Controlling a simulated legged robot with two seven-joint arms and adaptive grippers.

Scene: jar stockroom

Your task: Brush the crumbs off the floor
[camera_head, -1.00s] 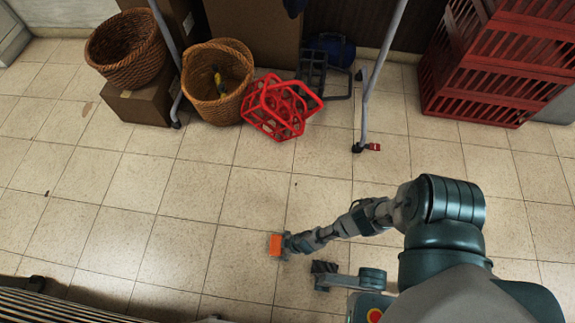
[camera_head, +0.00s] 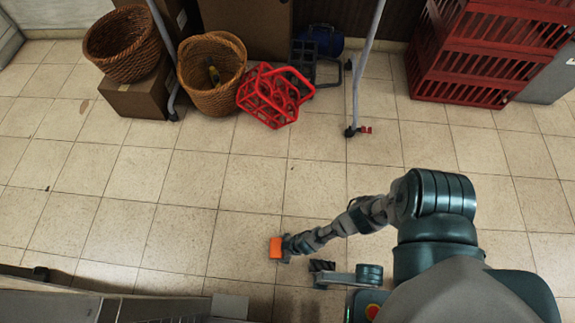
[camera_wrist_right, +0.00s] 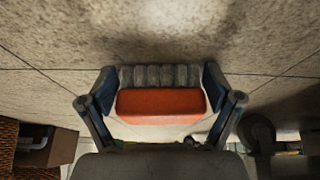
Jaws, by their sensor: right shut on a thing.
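My right gripper (camera_head: 284,248) is shut on an orange block-shaped thing (camera_head: 275,248), held over the tiled floor (camera_head: 180,235). In the right wrist view the block (camera_wrist_right: 160,104) sits between the two fingers, with a row of grey, bristle-like tufts (camera_wrist_right: 160,76) along its far side. I cannot tell whether the tufts touch the floor. No crumbs can be made out clearly; a tiny dark speck (camera_head: 47,188) shows on the tiles at the left. My left gripper is not in view.
Wicker baskets (camera_head: 212,75), a red wire carrier (camera_head: 268,97) and stacked red crates (camera_head: 480,60) stand along the back. A grey pole (camera_head: 366,70) on a foot stands near them. A grey panel (camera_head: 60,306) fills the lower left. The middle floor is clear.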

